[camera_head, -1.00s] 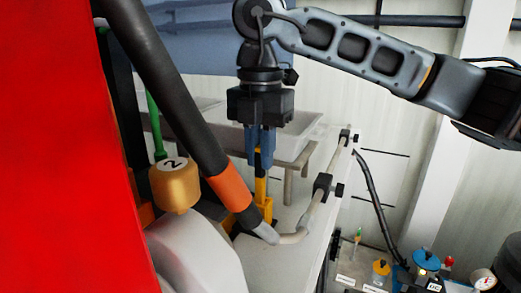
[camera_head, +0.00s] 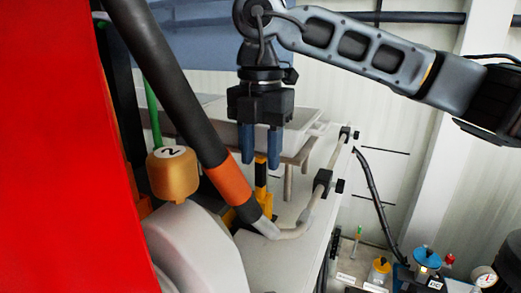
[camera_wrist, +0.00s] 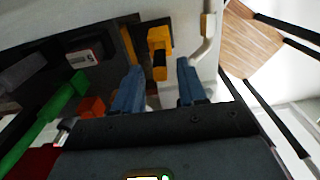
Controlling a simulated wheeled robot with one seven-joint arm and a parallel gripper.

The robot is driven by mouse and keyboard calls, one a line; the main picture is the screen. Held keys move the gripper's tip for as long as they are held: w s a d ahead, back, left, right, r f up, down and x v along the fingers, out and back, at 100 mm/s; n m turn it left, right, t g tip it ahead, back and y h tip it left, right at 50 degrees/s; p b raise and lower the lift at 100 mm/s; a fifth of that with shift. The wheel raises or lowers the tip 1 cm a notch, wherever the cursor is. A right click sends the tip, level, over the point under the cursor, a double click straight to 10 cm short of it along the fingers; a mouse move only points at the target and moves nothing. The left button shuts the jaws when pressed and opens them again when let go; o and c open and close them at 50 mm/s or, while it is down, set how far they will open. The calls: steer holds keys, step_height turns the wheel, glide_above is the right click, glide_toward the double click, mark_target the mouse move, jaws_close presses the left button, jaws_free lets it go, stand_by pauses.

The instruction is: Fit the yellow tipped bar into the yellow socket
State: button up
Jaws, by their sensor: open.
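In the wrist view, the open fingers (camera_wrist: 159,68) flank the bar's dark part (camera_wrist: 159,73), with the yellow socket (camera_wrist: 159,40) just beyond.
A thick black hose with an orange band (camera_head: 231,180) crosses in front, close to the socket. A gold cylinder marked 2 (camera_head: 173,176) and a red panel (camera_head: 60,150) stand at left. A pale pipe (camera_head: 327,186) with black clamps runs at right. A grey tray (camera_head: 300,132) lies behind.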

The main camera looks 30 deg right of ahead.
steer(key=shift+r+p, duration=0.65)
step_height(320, 180, up, 12)
steer(key=b, duration=0.1)
steer(key=shift+f, duration=0.1)
